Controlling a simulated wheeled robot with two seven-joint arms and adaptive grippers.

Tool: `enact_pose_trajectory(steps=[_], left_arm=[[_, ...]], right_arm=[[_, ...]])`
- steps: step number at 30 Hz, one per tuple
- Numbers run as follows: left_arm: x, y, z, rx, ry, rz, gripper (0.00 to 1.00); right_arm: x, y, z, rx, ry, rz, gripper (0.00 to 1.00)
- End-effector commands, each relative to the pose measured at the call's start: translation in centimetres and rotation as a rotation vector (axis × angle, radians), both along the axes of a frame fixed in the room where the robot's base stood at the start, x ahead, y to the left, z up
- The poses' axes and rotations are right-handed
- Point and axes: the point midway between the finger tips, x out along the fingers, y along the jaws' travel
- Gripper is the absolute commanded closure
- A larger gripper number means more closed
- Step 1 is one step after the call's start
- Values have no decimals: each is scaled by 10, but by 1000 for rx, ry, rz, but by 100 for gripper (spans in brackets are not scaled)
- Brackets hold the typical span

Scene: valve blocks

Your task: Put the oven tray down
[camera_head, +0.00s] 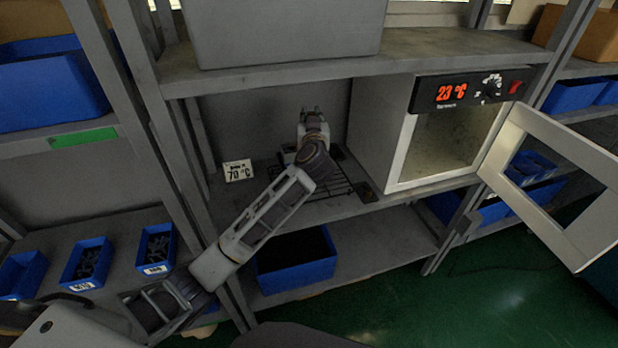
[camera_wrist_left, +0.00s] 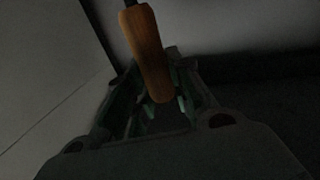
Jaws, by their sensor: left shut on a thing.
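My left gripper (camera_head: 313,116) reaches in over the middle shelf, left of the oven. In the left wrist view its fingers (camera_wrist_left: 158,103) are shut on a wooden handle (camera_wrist_left: 147,45), with a dark rod at its far end. I cannot make out the rest of the tray; my gripper and wrist hide that spot in the head view. A black wire rack (camera_head: 330,188) lies on the shelf below and behind my wrist. Whether the held thing touches the rack is not clear. My right gripper is not in view.
The oven (camera_head: 385,130) stands right of my arm, reading 23 °C. Its door (camera_head: 592,232) is wide open to the right. A small dark flat thing (camera_head: 366,191) lies by the oven. A grey box (camera_head: 285,35) is above.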

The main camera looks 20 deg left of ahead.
Motion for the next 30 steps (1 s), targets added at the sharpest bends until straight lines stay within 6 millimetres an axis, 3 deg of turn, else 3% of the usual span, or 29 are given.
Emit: enact_pose_trajectory(steps=[8, 21, 30], left_arm=[[0, 0, -2, 1, -4, 0, 100], [0, 0, -45, 1, -4, 0, 100], [0, 0, -47, 1, -5, 0, 100]], right_arm=[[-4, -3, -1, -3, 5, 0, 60], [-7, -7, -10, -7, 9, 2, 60], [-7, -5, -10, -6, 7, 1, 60]])
